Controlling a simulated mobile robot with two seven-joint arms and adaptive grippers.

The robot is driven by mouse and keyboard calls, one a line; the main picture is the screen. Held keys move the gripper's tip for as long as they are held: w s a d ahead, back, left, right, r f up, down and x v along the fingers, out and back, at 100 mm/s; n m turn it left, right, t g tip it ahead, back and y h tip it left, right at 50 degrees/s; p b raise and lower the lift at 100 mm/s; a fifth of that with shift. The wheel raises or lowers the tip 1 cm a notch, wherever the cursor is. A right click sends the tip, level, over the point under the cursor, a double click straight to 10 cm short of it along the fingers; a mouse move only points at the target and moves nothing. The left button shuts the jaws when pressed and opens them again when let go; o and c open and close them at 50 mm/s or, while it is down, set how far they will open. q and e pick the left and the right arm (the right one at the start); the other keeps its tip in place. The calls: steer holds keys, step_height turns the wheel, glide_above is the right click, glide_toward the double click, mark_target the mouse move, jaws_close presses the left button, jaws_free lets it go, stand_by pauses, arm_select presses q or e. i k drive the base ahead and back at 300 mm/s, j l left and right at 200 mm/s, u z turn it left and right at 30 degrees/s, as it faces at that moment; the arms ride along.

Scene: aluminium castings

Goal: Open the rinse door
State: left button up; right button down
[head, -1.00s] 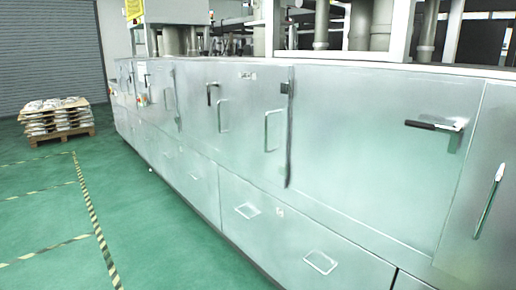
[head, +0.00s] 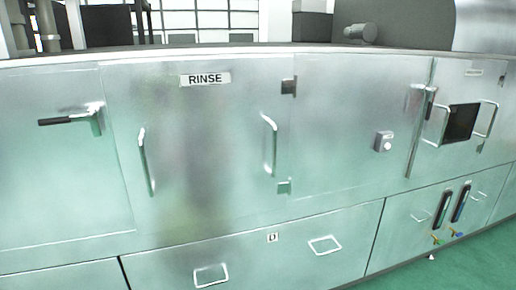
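The rinse door (head: 207,150) is a steel panel left of the middle in the head view, with a white label reading RINSE (head: 205,79) at its top. It has a vertical bar handle on its left side (head: 147,162) and another on its right side (head: 269,145). Hinges (head: 288,87) show along its right edge. A latch with a black lever (head: 84,119) sits to the left of the door, its lever lying about level. The door looks closed. Neither gripper is in view.
Drawers with pull handles (head: 210,276) run below the door. To the right are a panel with a small knob box (head: 383,141), a dark window (head: 460,122) between two handles, and coloured valves (head: 456,234).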

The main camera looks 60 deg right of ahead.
mark_target(198, 141)
steer(key=z, duration=1.5)
